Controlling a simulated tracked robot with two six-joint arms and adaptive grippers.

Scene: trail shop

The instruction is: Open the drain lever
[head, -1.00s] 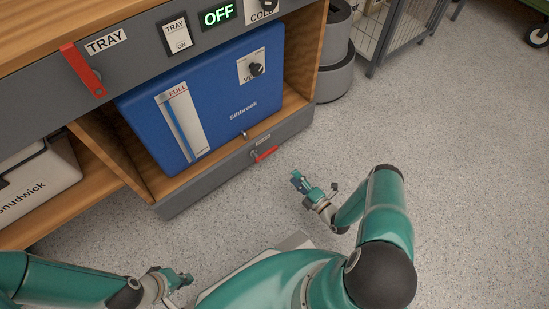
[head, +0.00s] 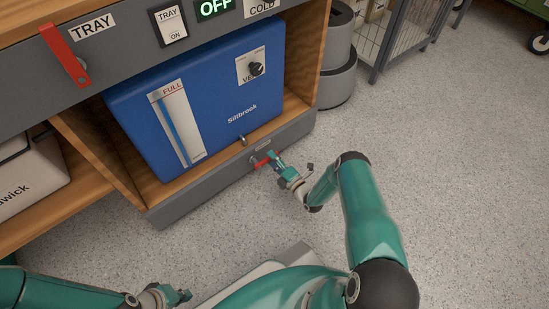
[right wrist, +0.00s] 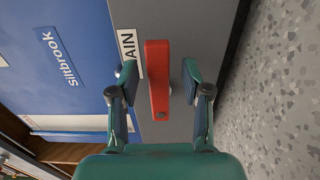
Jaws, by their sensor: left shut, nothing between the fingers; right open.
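The drain lever is a small red bar (head: 262,161) on the grey lower panel of the cabinet, below the blue Siltbrook tank. In the right wrist view the red lever (right wrist: 158,75) lies between my fingers, beside a label whose visible letters read "AIN" (right wrist: 130,52). My right gripper (head: 276,158) is open at the lever; it also shows in the right wrist view (right wrist: 157,80), one finger on each side. My left gripper (head: 187,295) is shut and empty at the bottom left, away from the cabinet.
The blue tank (head: 215,115) stands in the open cabinet bay. Above it, the grey top panel holds a red tray lever (head: 64,52), a tray switch (head: 169,24) and a green OFF display (head: 213,7). Grey bins (head: 338,80) stand right of the cabinet.

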